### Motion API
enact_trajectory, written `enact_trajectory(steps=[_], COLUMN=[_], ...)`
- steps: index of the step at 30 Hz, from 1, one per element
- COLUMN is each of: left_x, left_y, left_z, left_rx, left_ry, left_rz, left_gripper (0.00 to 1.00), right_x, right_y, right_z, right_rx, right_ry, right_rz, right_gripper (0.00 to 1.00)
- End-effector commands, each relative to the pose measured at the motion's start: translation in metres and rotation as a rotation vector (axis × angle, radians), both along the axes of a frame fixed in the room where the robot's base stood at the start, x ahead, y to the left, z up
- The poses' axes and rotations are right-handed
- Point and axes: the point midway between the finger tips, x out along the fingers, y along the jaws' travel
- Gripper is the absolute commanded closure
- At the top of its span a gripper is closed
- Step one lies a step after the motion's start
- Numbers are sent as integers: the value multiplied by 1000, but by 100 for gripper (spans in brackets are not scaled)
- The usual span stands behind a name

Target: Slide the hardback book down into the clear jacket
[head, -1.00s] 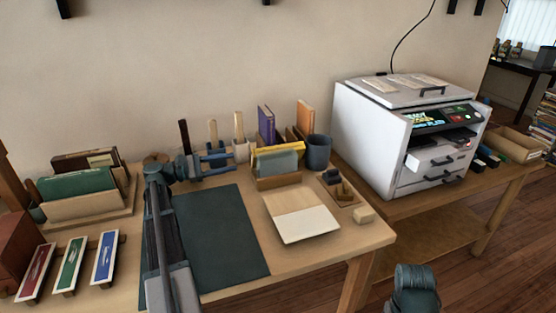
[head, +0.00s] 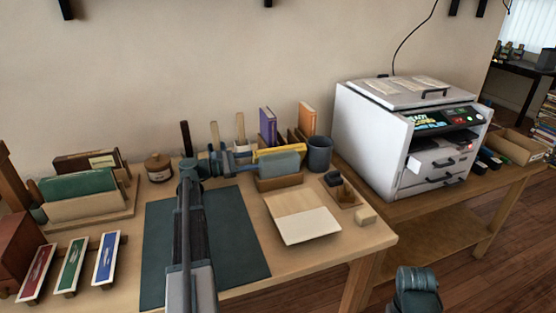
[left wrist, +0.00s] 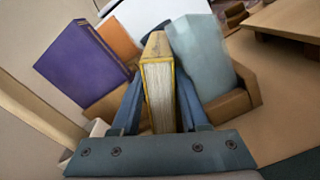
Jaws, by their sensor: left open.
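The yellow hardback book (head: 291,150) stands upright behind the clear jacket; in the left wrist view the book (left wrist: 157,85) shows its pale page edges. The pale blue-grey clear jacket (head: 279,163) stands in a wooden holder (head: 279,183), and in the left wrist view the jacket (left wrist: 200,55) is just right of the book. My left gripper (head: 245,158) is open, with its fingers (left wrist: 157,100) on either side of the yellow book's near end. Whether they touch it I cannot tell.
A purple book (head: 267,126) and an orange book (head: 306,119) stand behind, with a dark cup (head: 319,153) to the right. A dark mat (head: 235,245) lies in front, beside a pale board (head: 309,225). A white machine (head: 400,140) stands on the right-hand table.

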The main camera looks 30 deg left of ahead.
Motion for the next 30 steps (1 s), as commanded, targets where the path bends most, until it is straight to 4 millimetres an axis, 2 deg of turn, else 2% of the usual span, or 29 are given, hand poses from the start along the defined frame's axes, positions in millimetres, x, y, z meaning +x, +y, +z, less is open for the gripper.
enact_trajectory(steps=[6,13,15,20,30], left_x=[25,26,26,25,25], left_y=[-24,-25,-24,-24,-23], left_z=[-1,-1,-1,-1,-1], left_rx=[3,2,2,2,1], left_ry=[2,1,1,1,0], left_rz=[-4,-2,-2,-2,-1], left_gripper=[55,55,71,99,100], right_x=[0,0,0,0,0], right_y=[0,0,0,0,0], right_z=[-1,-1,-1,-1,-1], right_rx=[0,0,0,0,0], right_ry=[0,0,0,0,0], right_rz=[0,0,0,0,0], right_gripper=[26,26,26,26,26])
